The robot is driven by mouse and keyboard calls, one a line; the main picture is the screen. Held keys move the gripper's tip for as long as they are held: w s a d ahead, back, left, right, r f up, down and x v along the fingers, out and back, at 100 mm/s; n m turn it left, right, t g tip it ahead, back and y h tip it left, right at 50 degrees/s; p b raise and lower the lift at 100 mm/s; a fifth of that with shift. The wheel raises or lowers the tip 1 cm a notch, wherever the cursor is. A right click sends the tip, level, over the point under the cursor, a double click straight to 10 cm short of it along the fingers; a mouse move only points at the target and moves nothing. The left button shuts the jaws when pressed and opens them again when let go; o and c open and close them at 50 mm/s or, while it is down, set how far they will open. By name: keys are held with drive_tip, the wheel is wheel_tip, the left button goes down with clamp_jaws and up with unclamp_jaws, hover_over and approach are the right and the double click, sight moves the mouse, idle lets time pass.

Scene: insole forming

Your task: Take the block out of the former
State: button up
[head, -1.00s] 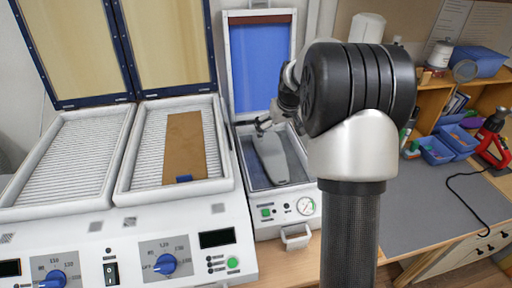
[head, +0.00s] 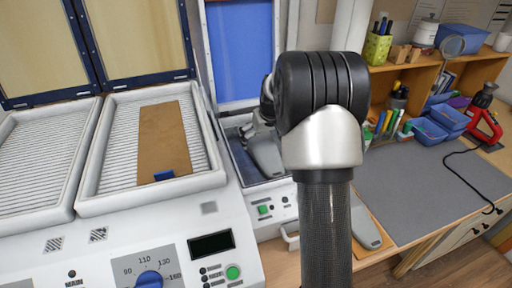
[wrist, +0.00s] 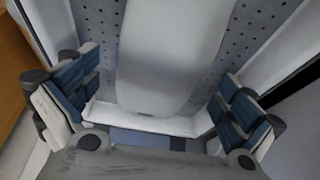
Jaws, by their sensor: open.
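The block (head: 266,154) is a smooth grey, foot-shaped form lying in the tray of the former (head: 230,160), whose blue lid (head: 240,52) stands open. My gripper (head: 248,132) is over the far left end of the block, partly hidden by my arm. In the wrist view, the pale block (wrist: 170,60) lies on a perforated plate (wrist: 250,30). My gripper (wrist: 155,110) is open there, its blue-padded fingers wide apart, one to each side of the block's near end. Neither finger visibly touches it.
A twin heating unit (head: 60,215) with open lids stands left of the former, a brown sheet (head: 163,142) in its right bay. A second grey foot-shaped piece (head: 366,230) lies on the bench behind my arm. The grey mat (head: 430,190) is mostly clear.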

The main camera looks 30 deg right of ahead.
drive_tip(key=x, duration=0.2)
drive_tip(key=shift+w+f+b, duration=0.25)
drive_tip(key=shift+w+b, duration=0.05)
drive_tip(key=shift+b, duration=0.1)
drive_tip(key=shift+s+r, duration=0.2)
drive_tip(key=shift+s, duration=0.05)
drive_tip(key=c, duration=1.3)
